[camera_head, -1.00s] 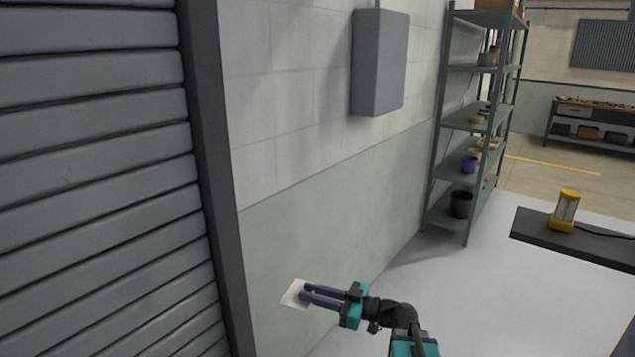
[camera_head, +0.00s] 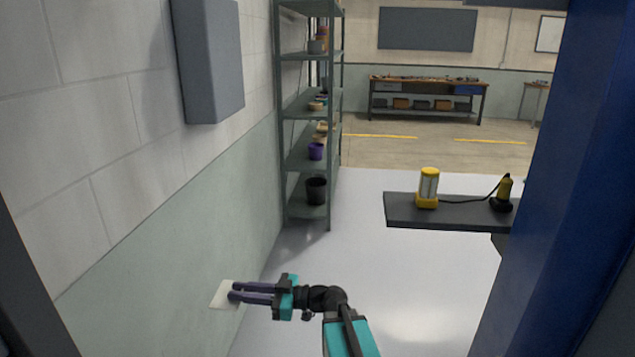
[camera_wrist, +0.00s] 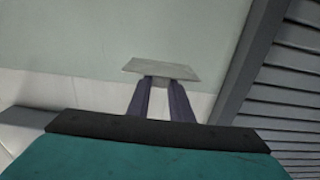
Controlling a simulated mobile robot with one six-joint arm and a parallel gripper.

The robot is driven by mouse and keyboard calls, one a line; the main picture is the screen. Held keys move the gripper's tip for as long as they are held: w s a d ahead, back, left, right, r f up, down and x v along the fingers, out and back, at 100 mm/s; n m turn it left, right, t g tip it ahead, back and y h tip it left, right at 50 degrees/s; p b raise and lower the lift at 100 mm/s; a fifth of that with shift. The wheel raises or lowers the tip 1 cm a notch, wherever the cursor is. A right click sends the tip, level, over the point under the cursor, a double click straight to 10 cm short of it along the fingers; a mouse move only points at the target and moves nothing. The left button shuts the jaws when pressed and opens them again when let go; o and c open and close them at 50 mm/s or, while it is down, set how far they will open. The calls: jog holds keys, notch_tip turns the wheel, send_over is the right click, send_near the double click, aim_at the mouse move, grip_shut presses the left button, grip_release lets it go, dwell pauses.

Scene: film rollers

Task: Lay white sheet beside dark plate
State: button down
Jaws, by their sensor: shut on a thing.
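My gripper (camera_head: 236,291) is shut on the white sheet (camera_head: 220,294), near the lower middle-left of the head view. The sheet sticks out to the left beyond the fingertips, in front of the pale green lower wall. In the wrist view the sheet (camera_wrist: 160,69) shows as a flat, light grey piece across the ends of my two purple fingers (camera_wrist: 161,88). I cannot tell whether it touches the wall. No dark plate that I can make out is in either view.
A dark bench top (camera_head: 448,212) at right carries a yellow lamp (camera_head: 428,188) and a corded yellow-black item (camera_head: 503,194). Metal shelving (camera_head: 310,110) stands along the wall, with a grey wall box (camera_head: 208,60) nearer. A blue post (camera_head: 535,180) stands close at right. The pale floor between is clear.

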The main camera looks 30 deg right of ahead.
jog(key=shift+w, duration=0.15)
